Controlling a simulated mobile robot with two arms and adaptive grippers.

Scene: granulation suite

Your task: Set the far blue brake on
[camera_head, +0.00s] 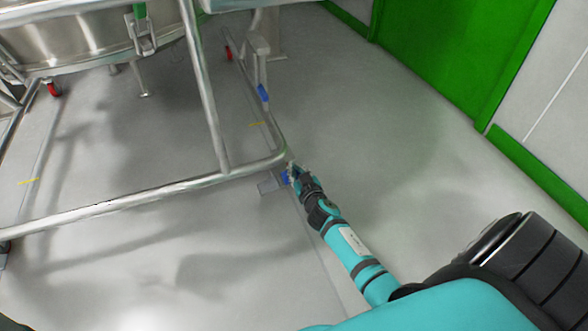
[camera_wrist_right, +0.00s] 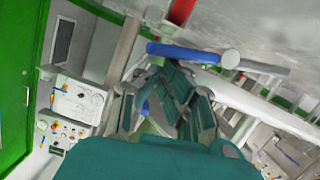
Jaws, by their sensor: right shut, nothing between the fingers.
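Two blue pieces show low on the steel frame in the head view. The farther blue piece (camera_head: 263,93) is on a grey upright near the floor. The nearer blue piece (camera_head: 285,178) is by the frame's near right corner, partly hidden by my right gripper (camera_head: 297,170). My right gripper is shut and empty, right beside this nearer piece; I cannot tell whether they touch. In the right wrist view a blue bar (camera_wrist_right: 183,52) lies just beyond the fingers (camera_wrist_right: 180,98). My left gripper is not in view.
The tubular steel frame (camera_head: 140,195) with a steel vessel (camera_head: 75,38) above it fills the left. Red-wheeled casters (camera_head: 229,54) stand behind. A green door (camera_head: 460,50) and wall skirting are at right. Grey floor (camera_head: 400,150) is clear between.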

